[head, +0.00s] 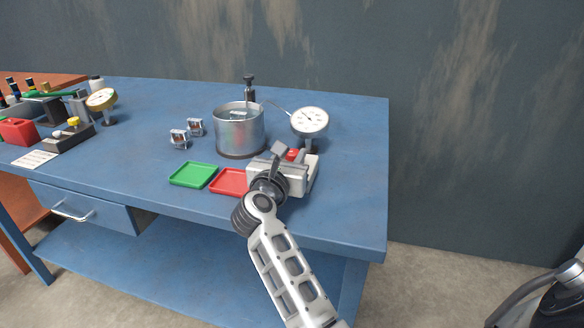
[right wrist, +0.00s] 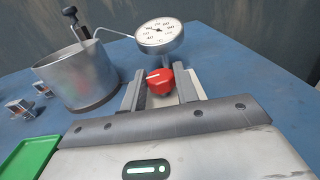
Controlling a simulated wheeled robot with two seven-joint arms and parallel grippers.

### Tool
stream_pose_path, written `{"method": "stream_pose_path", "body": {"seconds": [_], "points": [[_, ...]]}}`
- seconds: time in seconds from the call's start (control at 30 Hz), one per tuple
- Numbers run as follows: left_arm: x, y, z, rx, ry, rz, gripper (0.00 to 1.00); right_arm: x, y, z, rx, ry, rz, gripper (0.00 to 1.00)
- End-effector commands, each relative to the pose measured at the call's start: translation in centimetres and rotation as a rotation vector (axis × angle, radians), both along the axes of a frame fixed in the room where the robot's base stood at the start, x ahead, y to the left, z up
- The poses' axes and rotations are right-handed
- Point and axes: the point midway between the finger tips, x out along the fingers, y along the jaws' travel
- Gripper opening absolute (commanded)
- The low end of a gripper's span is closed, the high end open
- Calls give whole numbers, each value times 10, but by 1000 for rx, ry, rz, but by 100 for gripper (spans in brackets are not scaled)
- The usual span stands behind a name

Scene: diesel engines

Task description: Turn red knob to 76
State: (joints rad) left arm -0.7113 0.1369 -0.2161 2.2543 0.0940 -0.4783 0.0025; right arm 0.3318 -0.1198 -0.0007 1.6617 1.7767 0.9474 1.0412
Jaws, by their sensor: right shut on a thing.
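The red knob (right wrist: 160,82) sits between the two fingers of my right gripper (right wrist: 162,86) in the right wrist view; a pale mark shows on its face. The gripper is shut on it. In the head view the red knob (head: 293,154) is mostly hidden behind my right gripper (head: 288,153). The round white dial gauge (right wrist: 158,32) stands just behind the knob and also shows in the head view (head: 310,120). Its needle is too small to read exactly. My left gripper is not in view.
A metal pot (head: 240,130) with a black-handled fitting stands left of the gauge. Two small metal blocks (head: 180,138) lie beside it. A green tray (head: 193,175) and a red tray (head: 229,182) lie in front. A second gauge (head: 101,99) stands far left on the blue bench (head: 120,160).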

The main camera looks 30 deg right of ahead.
Motion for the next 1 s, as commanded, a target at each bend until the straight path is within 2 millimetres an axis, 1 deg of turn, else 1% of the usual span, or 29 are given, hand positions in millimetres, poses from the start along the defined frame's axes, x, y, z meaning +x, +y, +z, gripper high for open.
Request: {"method": "stream_pose_path", "body": {"seconds": [0.03,0.33,0.6,0.87,0.9,0.97,1.0], "points": [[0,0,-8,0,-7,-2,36,1,2,-6,5,-3,-27,8],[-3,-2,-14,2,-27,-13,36,2,2,-3,1,0,-146,8],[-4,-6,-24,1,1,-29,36,2,2,-1,0,2,-173,8],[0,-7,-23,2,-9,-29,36,2,2,-1,0,2,-173,8],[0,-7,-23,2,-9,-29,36,2,2,-1,0,2,-173,36],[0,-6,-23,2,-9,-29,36,2,2,-1,0,2,-172,52],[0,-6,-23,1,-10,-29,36,2,2,-1,0,2,-172,52]]}}
